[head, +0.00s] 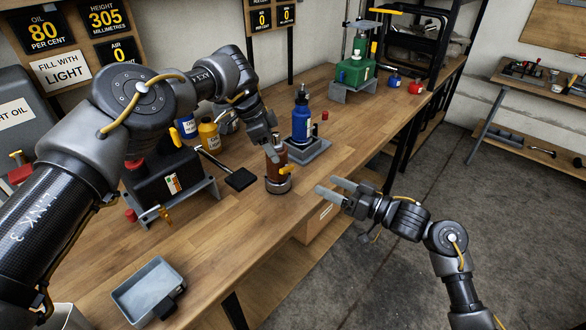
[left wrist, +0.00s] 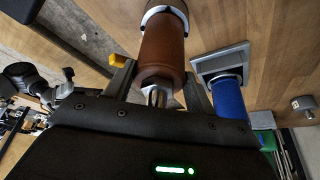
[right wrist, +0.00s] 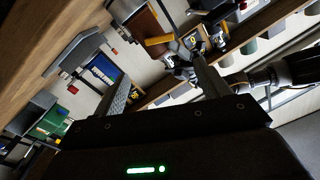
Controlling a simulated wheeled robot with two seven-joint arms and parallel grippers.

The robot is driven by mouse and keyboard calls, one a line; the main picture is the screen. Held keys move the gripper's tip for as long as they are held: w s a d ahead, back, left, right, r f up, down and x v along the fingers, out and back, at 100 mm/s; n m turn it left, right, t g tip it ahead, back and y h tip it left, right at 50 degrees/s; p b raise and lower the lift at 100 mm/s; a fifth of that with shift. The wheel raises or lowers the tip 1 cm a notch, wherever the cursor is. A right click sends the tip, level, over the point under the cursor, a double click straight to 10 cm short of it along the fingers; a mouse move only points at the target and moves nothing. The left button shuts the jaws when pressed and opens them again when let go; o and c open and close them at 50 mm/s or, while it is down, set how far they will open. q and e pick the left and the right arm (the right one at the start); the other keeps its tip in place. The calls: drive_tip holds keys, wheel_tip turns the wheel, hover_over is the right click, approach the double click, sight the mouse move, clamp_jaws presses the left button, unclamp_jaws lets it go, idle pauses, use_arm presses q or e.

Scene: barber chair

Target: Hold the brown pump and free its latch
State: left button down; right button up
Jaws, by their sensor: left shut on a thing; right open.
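The brown pump (head: 276,172) stands upright on the bench near its front edge, with a metal collar at its base. A yellow latch (head: 286,169) sticks out from its side. In the left wrist view the pump (left wrist: 163,48) reaches in between the fingers, with the latch (left wrist: 117,60) beside it. My left gripper (head: 272,142) is shut on the pump's upper part. My right gripper (head: 337,193) is open and empty, to the right of the pump and apart from it. In the right wrist view the yellow latch (right wrist: 158,40) shows beyond the open fingers.
A blue bottle (head: 301,122) stands on a grey base just behind the pump. A black unit (head: 162,185) and a black pad (head: 241,179) are to the left. A grey tray (head: 148,290) lies front left. A green device (head: 356,70) stands farther back. Bare wood surrounds the pump's front.

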sight(289, 171)
use_arm(q)
drive_tip(key=shift+r, duration=0.1)
use_arm(e)
drive_tip(key=x, duration=1.2)
drive_tip(key=shift+s+a+f, duration=0.1)
drive_tip(key=shift+a+f, duration=0.05)
drive_tip(key=shift+f, duration=0.2)
drive_tip(key=shift+c, duration=0.4)
drive_tip(key=c, duration=0.9)
drive_tip(key=shift+f+n, duration=0.3)
drive_tip(key=shift+n, duration=0.9)
drive_tip(key=o, duration=1)
drive_tip(key=shift+s, duration=0.1)
